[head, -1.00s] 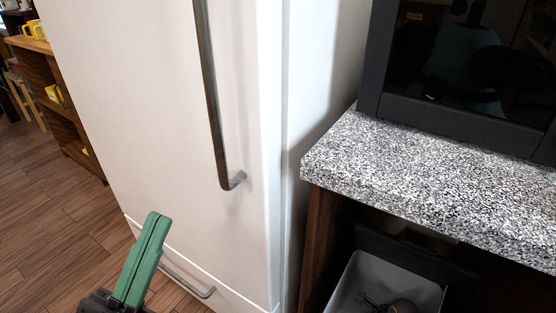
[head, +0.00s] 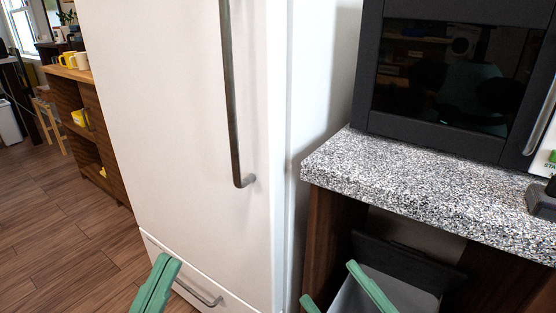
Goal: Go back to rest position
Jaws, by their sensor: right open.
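My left gripper (head: 163,266) shows as green fingers at the bottom edge, left of centre, in front of the fridge's lower drawer. The fingers appear edge-on and overlap, so I cannot see whether there is a gap between them. My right gripper (head: 329,281) shows at the bottom edge, right of centre, as two green fingers set well apart with nothing between them. It is in front of a grey bin under the counter. Both wrists are below the picture.
A white fridge (head: 185,110) with a long dark handle (head: 232,110) stands ahead. A speckled counter (head: 420,190) at right carries a dark oven (head: 440,80). The grey bin (head: 415,292) sits below it. Wooden shelves (head: 95,130) stand left, beside open wooden floor (head: 60,220).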

